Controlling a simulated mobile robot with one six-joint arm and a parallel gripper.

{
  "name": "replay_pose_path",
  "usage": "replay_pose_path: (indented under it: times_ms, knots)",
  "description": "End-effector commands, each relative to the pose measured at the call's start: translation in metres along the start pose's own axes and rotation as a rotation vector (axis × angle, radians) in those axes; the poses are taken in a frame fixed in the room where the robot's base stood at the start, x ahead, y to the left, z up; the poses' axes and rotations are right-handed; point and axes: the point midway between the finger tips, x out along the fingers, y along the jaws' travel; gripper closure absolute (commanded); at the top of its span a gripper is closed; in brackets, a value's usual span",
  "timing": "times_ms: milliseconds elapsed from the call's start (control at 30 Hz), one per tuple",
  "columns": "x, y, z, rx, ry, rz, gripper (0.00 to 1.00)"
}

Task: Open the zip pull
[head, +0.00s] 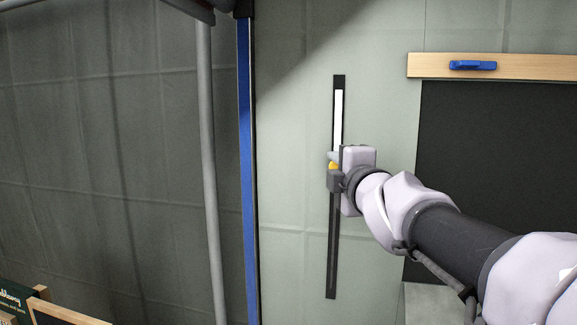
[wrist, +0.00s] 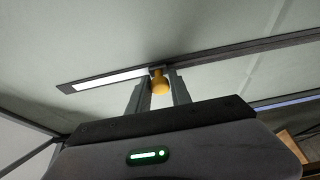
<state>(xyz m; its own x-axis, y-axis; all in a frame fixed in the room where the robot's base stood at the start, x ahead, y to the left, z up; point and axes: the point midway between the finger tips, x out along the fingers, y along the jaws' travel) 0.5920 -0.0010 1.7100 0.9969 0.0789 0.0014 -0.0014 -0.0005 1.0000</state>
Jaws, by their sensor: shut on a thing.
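The zip pull (wrist: 159,84) is a small yellow-orange knob on a long dark zip strip (head: 333,240). In the head view the pull (head: 333,165) shows only as a bit of yellow beside the jaws. The strip runs upright on the pale grey canvas wall. A white stretch (head: 338,115) shows in it above the pull, and the strip is dark below. My gripper (head: 333,172) reaches in from the right and is shut on the pull, with one finger on each side of it in the wrist view (wrist: 161,90).
A blue-edged post (head: 248,170) and a grey pole (head: 211,170) stand left of the strip. A black board (head: 490,150) with a wooden top rail (head: 530,67) and a blue clip (head: 473,65) is at right. Small signs (head: 60,315) stand at lower left.

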Motion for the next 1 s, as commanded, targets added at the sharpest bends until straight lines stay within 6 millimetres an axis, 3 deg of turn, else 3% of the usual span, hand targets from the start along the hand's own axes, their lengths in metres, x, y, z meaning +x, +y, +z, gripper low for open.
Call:
replay_pose_path:
  times_ms: [33, 500, 700, 1000]
  knots:
    - [0.0, -0.036, 0.0, 0.0, 0.0, -0.002, 1.0]
    - [0.0, -0.2, 0.0, 0.0, 0.0, -0.002, 1.0]
    - [0.0, -0.242, 0.0, 0.0, 0.0, -0.002, 1.0]
    - [0.0, -0.254, 0.0, 0.0, 0.0, -0.001, 1.0]
